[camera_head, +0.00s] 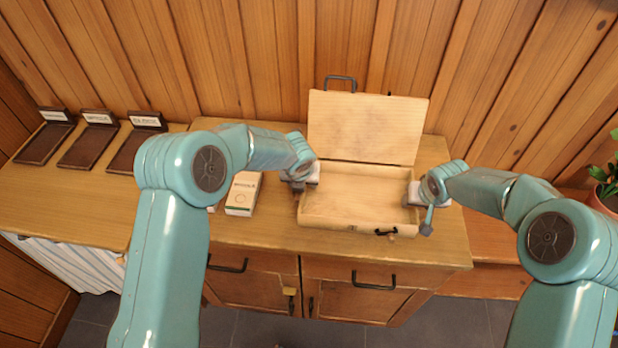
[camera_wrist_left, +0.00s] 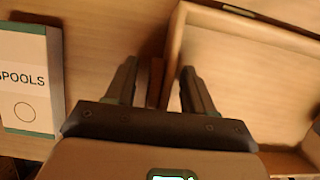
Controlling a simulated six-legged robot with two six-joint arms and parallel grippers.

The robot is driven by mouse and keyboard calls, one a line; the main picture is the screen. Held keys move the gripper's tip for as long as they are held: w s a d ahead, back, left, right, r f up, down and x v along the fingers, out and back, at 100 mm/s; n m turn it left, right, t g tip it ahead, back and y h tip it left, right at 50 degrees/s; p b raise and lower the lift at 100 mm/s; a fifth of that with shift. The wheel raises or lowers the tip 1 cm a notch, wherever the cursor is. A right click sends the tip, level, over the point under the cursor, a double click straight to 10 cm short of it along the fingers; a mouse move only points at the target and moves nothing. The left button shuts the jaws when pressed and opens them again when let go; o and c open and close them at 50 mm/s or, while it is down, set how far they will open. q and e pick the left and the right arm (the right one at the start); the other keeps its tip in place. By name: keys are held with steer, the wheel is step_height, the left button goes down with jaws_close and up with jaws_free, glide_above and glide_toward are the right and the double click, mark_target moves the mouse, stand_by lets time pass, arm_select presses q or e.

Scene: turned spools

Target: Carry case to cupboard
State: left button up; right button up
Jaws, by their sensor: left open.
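The pale wooden case (camera_head: 345,225) stands open and empty on the counter, its lid (camera_head: 365,125) raised at the back. A handle sits on the lid's edge and a dark latch on the front. My left gripper (camera_head: 297,190) is at the case's left wall, open; in the left wrist view its fingers (camera_wrist_left: 158,85) are apart, with the wall's edge (camera_wrist_left: 176,40) and a brown strip between them. I cannot tell whether they touch. My right gripper (camera_head: 428,222) is at the case's right wall; its jaw opening is unclear. The cupboard (camera_head: 340,297) has two doors under the counter.
A white box (camera_head: 243,194) stands left of the case; the left wrist view shows it labelled SPOOLS (camera_wrist_left: 28,85). Several dark labelled trays (camera_head: 92,145) lie at the counter's left. A plant (camera_head: 607,180) is at the far right. The counter's left front is clear.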

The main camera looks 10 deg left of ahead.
steer(key=shift+s+r, duration=0.15)
steer(key=shift+r, duration=0.25)
arm_select(q)
steer(key=v, duration=1.2)
arm_select(e)
steer(key=v, duration=1.1)
arm_select(q)
steer(key=shift+s, duration=0.15)
arm_select(e)
steer(key=shift+s, duration=0.2)
